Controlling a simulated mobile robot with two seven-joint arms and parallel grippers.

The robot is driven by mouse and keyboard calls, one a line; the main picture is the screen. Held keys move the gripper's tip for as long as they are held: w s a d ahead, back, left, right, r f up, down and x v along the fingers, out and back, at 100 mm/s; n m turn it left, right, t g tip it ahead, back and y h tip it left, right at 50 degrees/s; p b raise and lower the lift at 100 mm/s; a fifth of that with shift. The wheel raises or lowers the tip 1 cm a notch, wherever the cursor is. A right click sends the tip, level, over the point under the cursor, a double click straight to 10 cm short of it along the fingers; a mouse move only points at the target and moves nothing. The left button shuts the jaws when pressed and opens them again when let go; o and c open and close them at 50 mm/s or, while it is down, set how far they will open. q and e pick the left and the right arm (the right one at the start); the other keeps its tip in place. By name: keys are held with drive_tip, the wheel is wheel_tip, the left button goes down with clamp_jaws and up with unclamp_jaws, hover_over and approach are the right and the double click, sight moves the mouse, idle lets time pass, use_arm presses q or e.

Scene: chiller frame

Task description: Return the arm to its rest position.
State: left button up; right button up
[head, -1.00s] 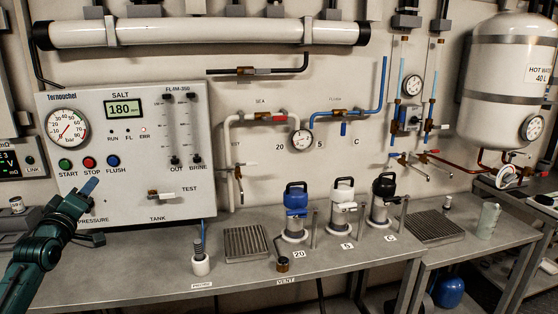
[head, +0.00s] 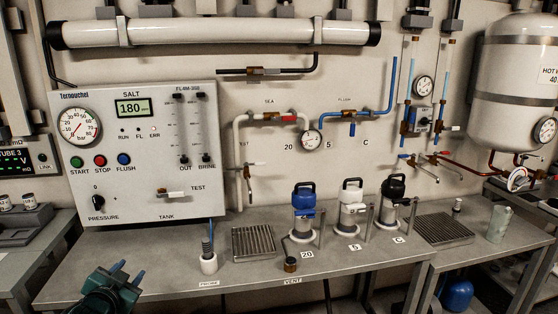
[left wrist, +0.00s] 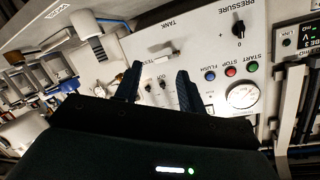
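In the left wrist view the fingers (left wrist: 158,88) also show apart and empty, pointing towards the panel, which appears turned over there. The Ternouchel panel (head: 150,165) stands behind and above the gripper, clear of it. My right gripper is in neither view.
The bench (head: 130,258) carries a probe holder (head: 208,263), a grating (head: 254,242) and pumps with blue (head: 303,198), white (head: 351,193) and black (head: 392,187) tops. Bare bench lies below the panel. A tank (head: 515,90) hangs at the right.

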use_arm(q)
drive_tip(key=s+d+f+g+h, duration=0.2)
drive_tip(key=s+d+f+h, duration=0.1)
drive_tip(key=s+d+f, duration=0.9)
drive_tip(key=s+d+f+n+g+h, duration=0.1)
drive_tip(key=s+d+f, duration=0.1)
drive_tip(key=s+d, duration=0.4)
drive_tip(key=s+d+f+n+g, duration=0.1)
drive_tip(key=s+d, duration=0.5)
drive_tip(key=s, duration=0.6)
drive_tip(key=shift+s+f+g+h, duration=0.25)
drive_tip(key=shift+f+g+h, duration=0.15)
drive_tip(key=shift+f, duration=0.1)
drive_tip(key=shift+a, duration=0.1)
